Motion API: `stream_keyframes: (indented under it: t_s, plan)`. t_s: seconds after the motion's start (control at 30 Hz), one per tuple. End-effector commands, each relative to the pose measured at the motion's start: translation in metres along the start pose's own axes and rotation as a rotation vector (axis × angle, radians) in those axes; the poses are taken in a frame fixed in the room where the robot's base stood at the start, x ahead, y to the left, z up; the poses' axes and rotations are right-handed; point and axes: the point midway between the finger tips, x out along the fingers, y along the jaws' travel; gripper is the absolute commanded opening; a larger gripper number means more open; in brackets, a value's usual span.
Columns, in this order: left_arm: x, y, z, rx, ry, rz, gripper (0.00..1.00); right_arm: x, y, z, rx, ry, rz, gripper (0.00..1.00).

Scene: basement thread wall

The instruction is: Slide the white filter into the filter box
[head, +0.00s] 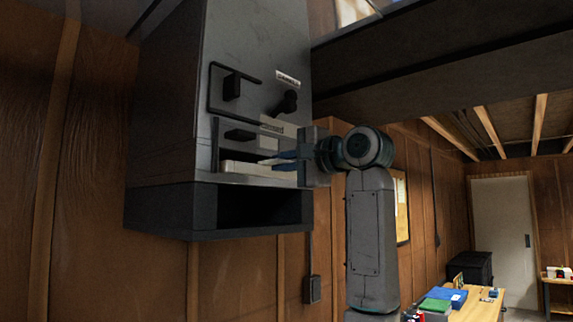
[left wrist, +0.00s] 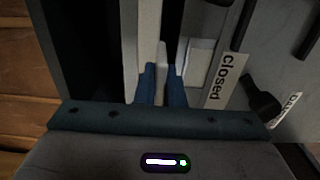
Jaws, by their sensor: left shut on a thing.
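The filter box is a grey metal cabinet (head: 255,45) on the wood wall, with an open slot low on its front. The white filter (head: 245,169) lies in the slot, its front edge showing; in the left wrist view it is a long pale strip (left wrist: 142,35). My left gripper (head: 284,158) is at the slot's right end. Its blue fingers (left wrist: 160,80) are shut on a narrow white part between them, apparently the filter's grip. How deep the filter sits is hard to tell. My right gripper is not in view.
A plate marked "closed" (left wrist: 228,80) and a black knob (head: 287,102) are close beside the gripper. A dark open recess (head: 262,207) is under the slot. A dark beam (head: 440,65) runs overhead to the right. A wooden table (head: 465,305) stands far off.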

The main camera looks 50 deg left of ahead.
Motion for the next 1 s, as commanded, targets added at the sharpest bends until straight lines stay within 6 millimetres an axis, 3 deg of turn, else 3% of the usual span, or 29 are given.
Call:
stream_keyframes:
  t_s: [0.8,0.83,0.93,1.0]
  plan:
    - [0.019,0.000,0.000,-0.001,0.000,0.000,0.00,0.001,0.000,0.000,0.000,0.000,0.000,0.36]
    - [0.019,0.000,0.000,-0.001,0.000,0.000,0.15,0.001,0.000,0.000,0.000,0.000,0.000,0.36]
    - [0.019,0.000,0.000,0.000,0.000,0.000,0.34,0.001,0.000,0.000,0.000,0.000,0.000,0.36]
    - [0.019,0.000,0.000,0.000,0.000,0.000,0.34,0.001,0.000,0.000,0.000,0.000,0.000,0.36]
